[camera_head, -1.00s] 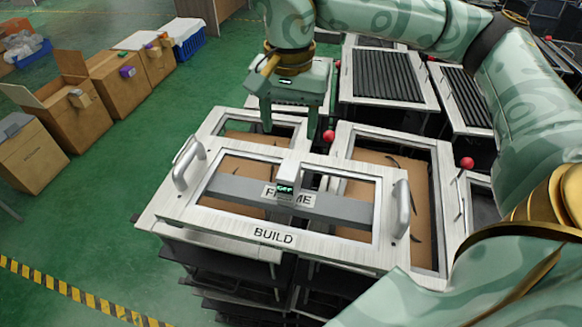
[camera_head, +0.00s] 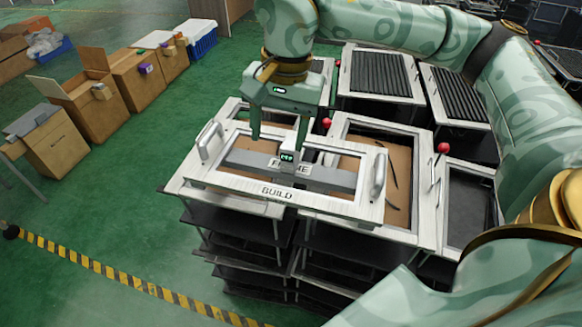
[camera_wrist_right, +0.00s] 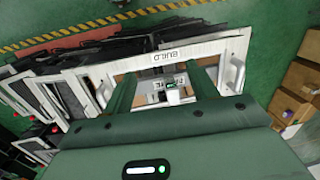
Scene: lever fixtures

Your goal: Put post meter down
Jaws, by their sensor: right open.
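The post meter (camera_head: 287,157) is a small block with a lit green display. It stands on the grey crossbar of the white frame fixture (camera_head: 280,193) marked FRAME and BUILD. My right gripper (camera_head: 279,142) points down over the fixture, open, its fingers spread above and behind the meter in the head view. In the right wrist view the meter (camera_wrist_right: 173,95) shows between the two spread fingers (camera_wrist_right: 163,92), with nothing gripped. Whether a finger touches it I cannot tell. My left gripper is not in view.
The fixture has a handle at its left (camera_head: 211,138) and right (camera_head: 379,174). Levers with red balls (camera_head: 443,148) stand nearby. Black ribbed panels (camera_head: 380,73) lie behind. Cardboard boxes (camera_head: 139,78) line the left; green floor (camera_head: 110,205) is clear there.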

